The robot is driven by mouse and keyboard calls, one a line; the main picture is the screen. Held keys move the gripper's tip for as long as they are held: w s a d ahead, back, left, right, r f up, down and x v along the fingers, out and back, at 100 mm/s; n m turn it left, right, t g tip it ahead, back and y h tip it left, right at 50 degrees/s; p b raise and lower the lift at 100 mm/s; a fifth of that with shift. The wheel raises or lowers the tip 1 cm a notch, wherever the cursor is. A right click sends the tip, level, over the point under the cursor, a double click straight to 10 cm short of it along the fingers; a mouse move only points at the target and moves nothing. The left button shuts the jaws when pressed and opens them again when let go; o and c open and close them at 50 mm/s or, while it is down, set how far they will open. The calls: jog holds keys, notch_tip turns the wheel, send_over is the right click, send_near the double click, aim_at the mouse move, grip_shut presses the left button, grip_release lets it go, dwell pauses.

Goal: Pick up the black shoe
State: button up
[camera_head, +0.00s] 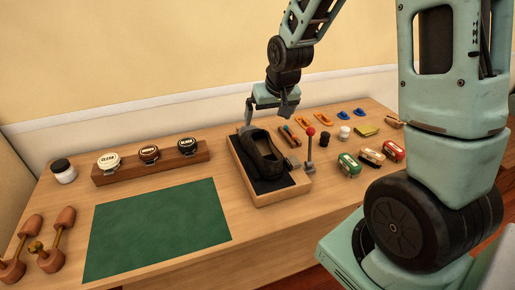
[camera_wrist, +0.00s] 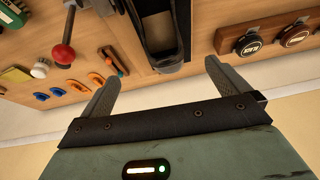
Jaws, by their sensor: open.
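The black shoe (camera_head: 260,154) sits in a shallow wooden tray (camera_head: 283,195) with a dark lining, in the middle of the table. In the wrist view the shoe (camera_wrist: 158,30) is partly cut off at the top edge. My gripper (camera_head: 266,120) is over the back end of the tray, near the shoe's far end. Its fingers are spread apart with nothing between them. In the wrist view my gripper (camera_wrist: 160,82) shows both fingers open, with the shoe lying beyond their tips. I cannot tell if a finger touches the tray.
A red-knobbed lever (camera_head: 310,145) stands close to the tray's right side. A green mat (camera_head: 157,228) covers the front left. Wooden shoe trees (camera_head: 40,250) lie at far left.

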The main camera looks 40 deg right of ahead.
send_near(259, 146)
jog(key=shift+w+d+f+p, duration=0.15)
jog(key=shift+w+f, duration=0.25)
jog(key=shift+f, duration=0.15)
jog(key=shift+w+d+f+p, duration=0.2)
jog(key=shift+w+f, duration=0.2)
jog(key=shift+f, duration=0.2)
jog(key=shift+p+x, duration=0.55)
jog(key=shift+x, duration=2.1)
jog(key=shift+w+a+r, duration=0.1)
jog(key=shift+a, duration=0.15)
jog(key=c, duration=1.1)
